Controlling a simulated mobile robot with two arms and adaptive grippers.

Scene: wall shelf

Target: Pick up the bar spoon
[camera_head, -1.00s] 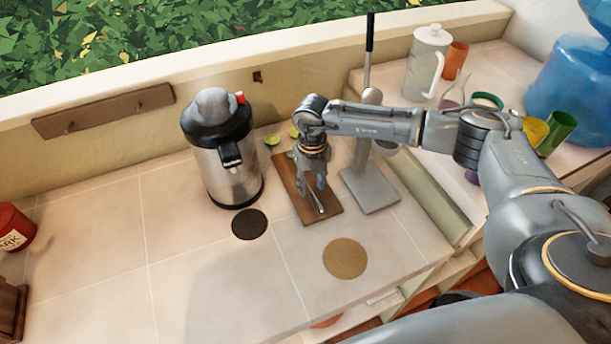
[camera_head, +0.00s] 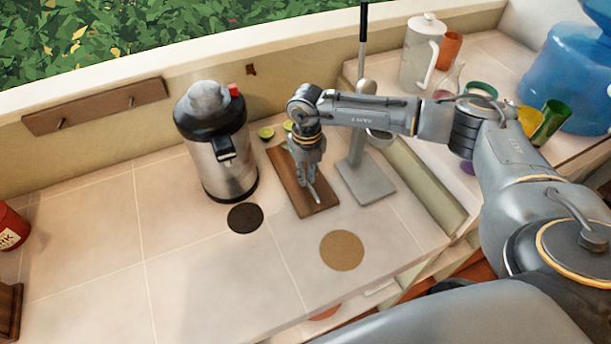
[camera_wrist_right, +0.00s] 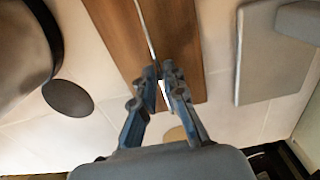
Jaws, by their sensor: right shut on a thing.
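The bar spoon (camera_wrist_right: 149,35) is a thin silver rod over the brown wooden board (camera_head: 285,180). In the head view a short piece of the spoon (camera_head: 316,194) shows just past my fingers. My right gripper (camera_head: 309,181) points down over the board. In the right wrist view my right gripper (camera_wrist_right: 160,72) is shut on the spoon, with the rod running between its fingertips. I cannot tell whether the spoon still touches the board. My left gripper is not in view.
A steel airpot (camera_head: 222,160) stands left of the board, and a grey metal stand (camera_head: 366,182) stands close to its right. A black coaster (camera_head: 245,217) and a tan coaster (camera_head: 342,250) lie in front. Lime pieces (camera_head: 266,133) lie behind. The left counter is mostly clear.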

